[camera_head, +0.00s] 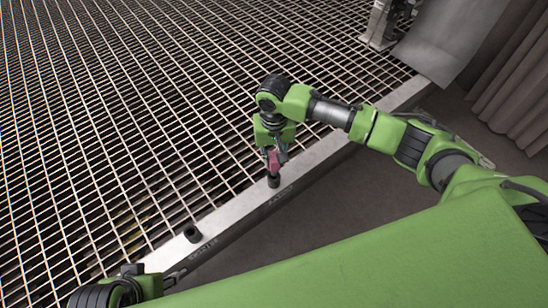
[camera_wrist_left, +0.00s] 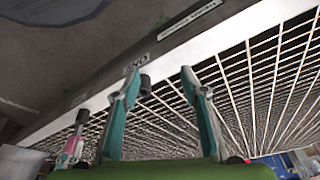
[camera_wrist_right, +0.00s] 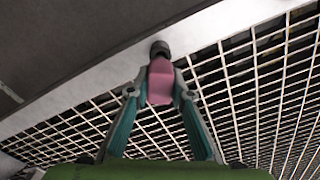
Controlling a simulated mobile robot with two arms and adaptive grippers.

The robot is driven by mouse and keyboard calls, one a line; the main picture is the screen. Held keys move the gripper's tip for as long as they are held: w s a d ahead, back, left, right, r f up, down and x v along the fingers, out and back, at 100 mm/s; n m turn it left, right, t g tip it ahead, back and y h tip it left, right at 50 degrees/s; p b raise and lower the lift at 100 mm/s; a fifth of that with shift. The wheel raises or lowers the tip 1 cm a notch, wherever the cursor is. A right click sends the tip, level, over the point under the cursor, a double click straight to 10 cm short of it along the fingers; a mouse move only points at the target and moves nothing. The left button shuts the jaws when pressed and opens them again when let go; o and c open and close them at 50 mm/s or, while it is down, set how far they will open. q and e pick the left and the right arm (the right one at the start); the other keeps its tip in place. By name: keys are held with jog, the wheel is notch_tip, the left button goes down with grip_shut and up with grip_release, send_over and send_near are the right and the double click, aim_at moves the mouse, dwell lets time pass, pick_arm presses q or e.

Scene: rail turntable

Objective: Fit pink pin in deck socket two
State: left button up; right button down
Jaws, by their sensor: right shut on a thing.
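The pink pin (camera_head: 274,160) is held in my right gripper (camera_head: 276,156), upright over a dark round socket (camera_head: 273,181) on the pale deck edge. In the right wrist view the pin (camera_wrist_right: 160,82) sits between the closed fingers, and the socket (camera_wrist_right: 160,48) shows just beyond its end. Whether the pin's lower end is inside the socket or only above it, I cannot tell. A second dark socket (camera_head: 192,232) stands empty-looking nearer my left arm. My left gripper (camera_wrist_left: 160,85) is open and empty; the nearer socket (camera_wrist_left: 145,82) shows between its fingers.
A grey panel (camera_head: 440,40) and a brown curtain (camera_head: 520,95) stand at the upper right. Dark floor lies in front of the edge.

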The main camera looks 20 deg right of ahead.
jog(key=shift+p, duration=0.65)
pick_arm(q)
jog(key=shift+s+x, duration=0.2)
jog(key=shift+x, duration=1.25)
jog(key=shift+s+x, duration=0.2)
jog(key=shift+x, duration=1.2)
jog(key=shift+d+f, duration=0.1)
jog(key=shift+f, duration=0.1)
jog(key=shift+w+r, duration=0.1)
jog(key=shift+w, duration=0.05)
